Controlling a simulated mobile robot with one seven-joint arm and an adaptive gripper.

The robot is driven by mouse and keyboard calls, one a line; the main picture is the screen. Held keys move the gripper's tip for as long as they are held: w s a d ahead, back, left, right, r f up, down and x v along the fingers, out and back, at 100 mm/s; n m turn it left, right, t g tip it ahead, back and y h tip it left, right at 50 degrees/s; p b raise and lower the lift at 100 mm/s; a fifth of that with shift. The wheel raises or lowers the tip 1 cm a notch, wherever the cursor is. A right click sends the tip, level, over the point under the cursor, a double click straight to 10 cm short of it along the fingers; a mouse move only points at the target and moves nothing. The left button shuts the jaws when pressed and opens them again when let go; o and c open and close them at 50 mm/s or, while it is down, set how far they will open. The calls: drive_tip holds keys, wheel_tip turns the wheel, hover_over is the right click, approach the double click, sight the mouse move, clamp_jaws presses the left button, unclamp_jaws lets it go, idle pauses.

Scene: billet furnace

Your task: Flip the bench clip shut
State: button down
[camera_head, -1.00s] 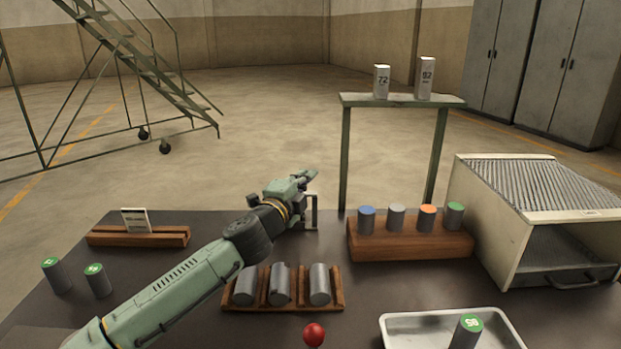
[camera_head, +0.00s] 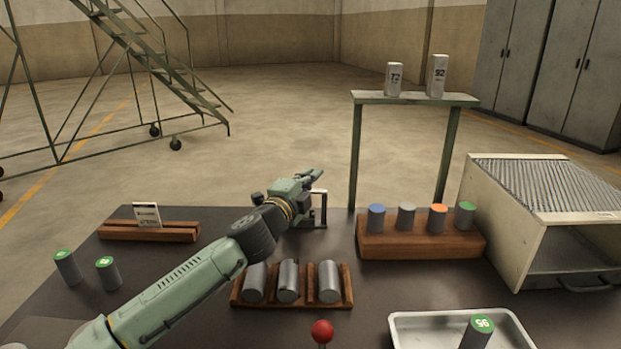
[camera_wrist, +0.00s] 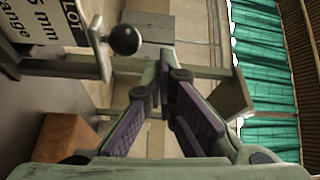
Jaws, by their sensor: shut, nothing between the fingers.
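The bench clip seems to be the small metal frame (camera_head: 318,212) standing at the back edge of the bench; its shape is partly behind my arm. In the wrist view a black ball knob (camera_wrist: 126,38) sits close to my fingers, on a pale metal piece beside a printed plate (camera_wrist: 45,35); I take the knob for the clip's handle. My gripper (camera_head: 316,176) is over the top of the frame in the head view. Its fingertips (camera_wrist: 168,62) are together with nothing between them, just below and right of the knob. Whether they touch it is unclear.
Behind my arm is a card in a wooden holder (camera_head: 150,231). In front lies a wooden rack (camera_head: 290,301) of grey cylinders. To the right are a wooden block (camera_head: 420,246) with several coloured-top cylinders, a furnace box (camera_head: 545,215) and a metal tray (camera_head: 400,325). A red ball knob (camera_head: 321,331) stands in front.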

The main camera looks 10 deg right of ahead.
drive_tip(key=shift+s+a, duration=0.1)
drive_tip(key=v, duration=1.1)
drive_tip(key=shift+s+a, duration=0.2)
drive_tip(key=shift+s, duration=0.1)
drive_tip(key=shift+f, duration=0.1)
